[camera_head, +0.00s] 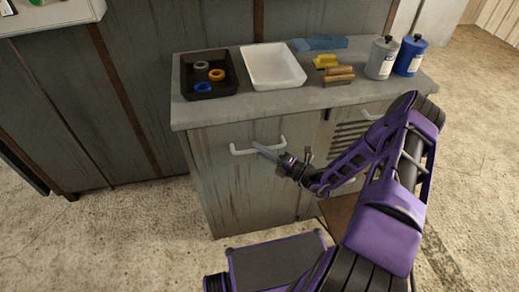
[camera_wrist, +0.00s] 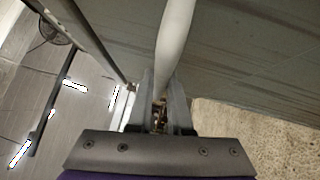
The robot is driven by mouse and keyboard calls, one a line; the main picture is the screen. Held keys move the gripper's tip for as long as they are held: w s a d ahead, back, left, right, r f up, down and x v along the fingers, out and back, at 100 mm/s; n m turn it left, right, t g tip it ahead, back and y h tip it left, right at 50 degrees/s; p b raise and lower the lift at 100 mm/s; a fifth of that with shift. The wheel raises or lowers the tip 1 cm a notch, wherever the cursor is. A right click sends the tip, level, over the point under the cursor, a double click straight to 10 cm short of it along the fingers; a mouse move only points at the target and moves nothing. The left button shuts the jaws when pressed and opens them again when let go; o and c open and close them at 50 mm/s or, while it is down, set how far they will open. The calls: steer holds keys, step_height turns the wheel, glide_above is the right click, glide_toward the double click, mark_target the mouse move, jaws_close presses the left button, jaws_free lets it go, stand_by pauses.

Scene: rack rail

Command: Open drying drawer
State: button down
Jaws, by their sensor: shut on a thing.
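The drying drawer's grey front (camera_head: 240,180) is on the left half of the cabinet under the counter, and it looks flush with the cabinet. A white bar handle (camera_head: 241,151) runs across its upper part. My gripper (camera_head: 263,149) reaches the handle from the right and is shut on it near the middle. In the wrist view the white handle (camera_wrist: 174,35) runs up from between the two grey fingers of my gripper (camera_wrist: 161,92). The fingers hide part of the handle.
The worktop (camera_head: 222,111) holds a black tray (camera_head: 186,82) with coloured rings, a white tray (camera_head: 272,70), wooden-looking pieces (camera_head: 339,76), a grey bottle (camera_head: 381,58) and a blue bottle (camera_head: 410,57). A second handle (camera_head: 371,115) is on the right. The floor at front left is clear.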

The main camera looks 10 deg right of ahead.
steer(key=s+p, duration=0.2)
steer(key=s, duration=2.2)
steer(key=shift+p, duration=0.3)
steer(key=shift+s, duration=0.1)
steer(key=c, duration=0.8)
jaws_free()
steer(key=shift+c, duration=0.2)
steer(key=b+v, duration=0.1)
steer(key=v, duration=1.6)
steer(key=shift+s+d+b, duration=0.15)
steer(key=shift+s+b, duration=0.05)
steer(key=shift+b, duration=0.15)
